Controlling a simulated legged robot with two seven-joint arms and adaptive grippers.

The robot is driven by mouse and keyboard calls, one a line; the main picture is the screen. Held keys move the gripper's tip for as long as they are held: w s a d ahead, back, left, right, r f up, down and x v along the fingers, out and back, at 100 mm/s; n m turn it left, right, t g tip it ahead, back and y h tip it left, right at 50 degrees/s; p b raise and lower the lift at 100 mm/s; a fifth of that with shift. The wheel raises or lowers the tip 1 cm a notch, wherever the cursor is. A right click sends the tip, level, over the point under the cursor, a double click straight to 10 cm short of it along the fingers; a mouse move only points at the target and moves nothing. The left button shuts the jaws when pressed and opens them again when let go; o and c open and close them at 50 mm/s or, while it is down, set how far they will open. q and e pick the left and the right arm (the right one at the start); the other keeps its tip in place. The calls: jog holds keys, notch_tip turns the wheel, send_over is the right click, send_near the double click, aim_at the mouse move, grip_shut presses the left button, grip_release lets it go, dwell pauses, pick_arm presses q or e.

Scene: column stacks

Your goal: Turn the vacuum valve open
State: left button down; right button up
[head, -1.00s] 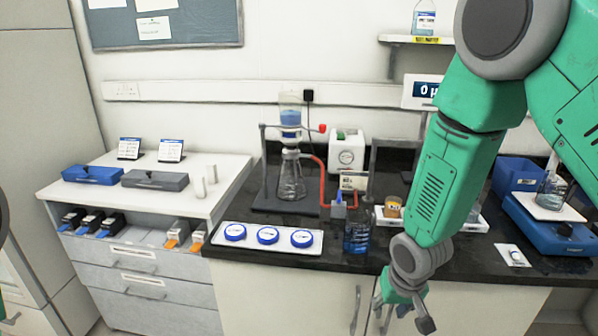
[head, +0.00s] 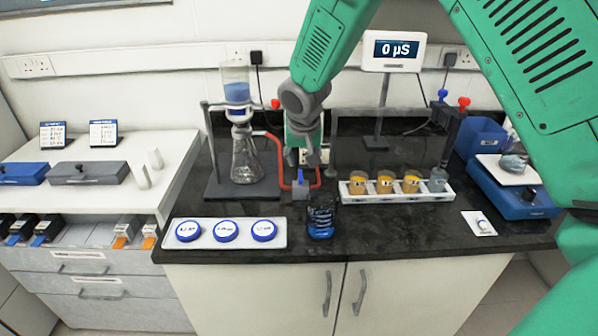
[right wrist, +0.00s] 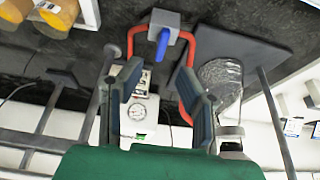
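The vacuum valve is a small grey block (head: 300,190) with a blue handle, on the black bench between two runs of red tubing. In the right wrist view the valve block (right wrist: 168,20) and its blue handle (right wrist: 163,46) show clearly, ahead of the fingertips. My right gripper (head: 309,158) is above and behind the valve in the head view. In the right wrist view the gripper (right wrist: 158,90) has its two fingers spread, nothing between them, apart from the handle. The white pump (right wrist: 143,115) is largely hidden behind my right arm in the head view. My left gripper is out of view.
A filter flask (head: 244,155) on a stand is left of the valve. A white tray (head: 395,197) with several cups is right. A dish tray (head: 224,243) lies front left.

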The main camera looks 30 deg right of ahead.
aim_at(301, 175)
jog(key=x, duration=0.5)
jog(key=shift+w+d+f, duration=0.25)
jog(key=shift+a+f, duration=0.15)
jog(key=shift+f, duration=0.3)
jog(key=shift+w+a+f, duration=0.2)
jog(key=shift+w+a, duration=0.05)
jog(key=shift+a, duration=0.05)
jog(key=shift+s+d, duration=0.1)
jog(key=shift+d, duration=0.35)
grip_shut()
